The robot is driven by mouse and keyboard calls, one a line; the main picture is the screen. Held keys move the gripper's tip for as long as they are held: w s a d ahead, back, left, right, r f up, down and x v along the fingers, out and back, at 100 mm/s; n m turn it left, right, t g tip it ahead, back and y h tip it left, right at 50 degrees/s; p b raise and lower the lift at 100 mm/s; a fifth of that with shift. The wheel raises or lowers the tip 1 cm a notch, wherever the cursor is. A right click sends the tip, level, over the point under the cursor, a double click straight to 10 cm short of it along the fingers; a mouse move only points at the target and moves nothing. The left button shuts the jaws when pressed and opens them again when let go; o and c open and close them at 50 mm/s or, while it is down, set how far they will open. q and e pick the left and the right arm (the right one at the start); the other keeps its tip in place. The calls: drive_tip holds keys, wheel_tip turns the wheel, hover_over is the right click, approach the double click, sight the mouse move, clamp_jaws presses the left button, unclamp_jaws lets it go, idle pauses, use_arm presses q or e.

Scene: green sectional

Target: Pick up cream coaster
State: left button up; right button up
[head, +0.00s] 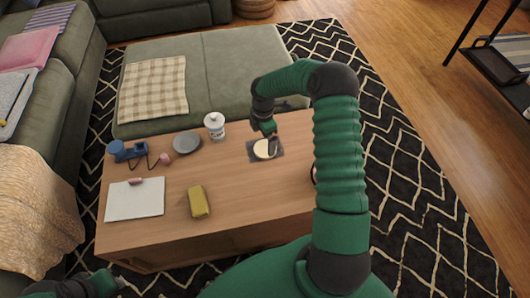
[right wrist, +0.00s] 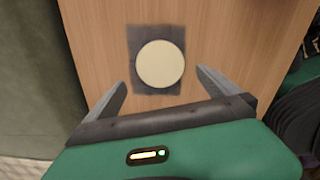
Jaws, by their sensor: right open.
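The cream coaster (head: 264,149) is a round, flat disc. It lies on a dark grey square mat (head: 279,153) on the wooden table. In the right wrist view the coaster (right wrist: 161,64) sits on the grey mat (right wrist: 143,42), just ahead of my fingertips. My right gripper (head: 268,134) is right at the coaster's far side in the head view. In the wrist view my right gripper (right wrist: 159,78) is open, with its fingers apart and nothing between them but the view of the coaster. Part of my left arm shows at the lower left of the head view; its fingers cannot be made out.
On the wooden table (head: 240,190) stand a white container (head: 214,126), a grey plate (head: 187,143), a blue object (head: 125,151), a white pad (head: 135,199) and a yellow block (head: 198,202). A green ottoman (head: 225,75) adjoins the far edge. Tabletop around the mat is clear.

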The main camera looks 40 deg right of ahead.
sight(265, 148)
drive_tip(key=f+b, duration=0.1)
drive_tip(key=f, duration=0.1)
drive_tip(key=f+b, duration=0.2)
drive_tip(key=f, duration=0.1)
drive_tip(key=shift+s+d+f, duration=0.15)
drive_tip(key=shift+d+f, duration=0.05)
drive_tip(key=shift+r, duration=0.1)
drive_tip(key=shift+c, duration=0.4)
